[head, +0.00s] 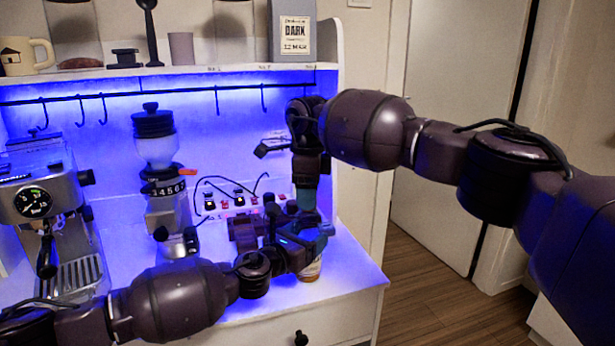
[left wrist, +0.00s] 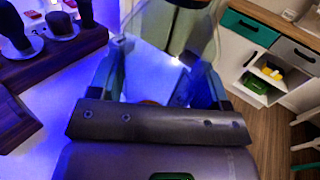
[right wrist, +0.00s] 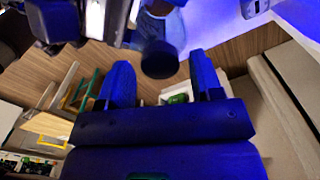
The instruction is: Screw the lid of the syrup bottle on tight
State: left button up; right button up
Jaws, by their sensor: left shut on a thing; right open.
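The syrup bottle (head: 312,269), with an orange and white label, stands at the front right of the lit counter. My left gripper (head: 303,243) is shut around its upper part and hides most of it. In the left wrist view the bottle is largely hidden behind the gripper body. My right gripper (head: 306,197) points down from above, over the left one. In the right wrist view its two fingers are open, and a dark round cap (right wrist: 160,60), which looks like the lid, shows between the fingertips. I cannot tell whether they touch it. The head view hides the lid.
A coffee grinder (head: 158,180) and an espresso machine (head: 50,205) stand to the left. A dark rack with upright tools (left wrist: 50,55) is close to my left gripper. A shelf (head: 170,70) runs above the counter. The counter's right edge is near the bottle.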

jog(key=shift+f, duration=0.95)
jog(key=shift+c, duration=0.2)
jog(key=c, duration=0.9)
jog(key=o, duration=1.1)
notch_tip(320, 180, up, 12)
jog(key=shift+r, duration=0.1)
pick_arm(q)
jog(key=o, duration=1.8)
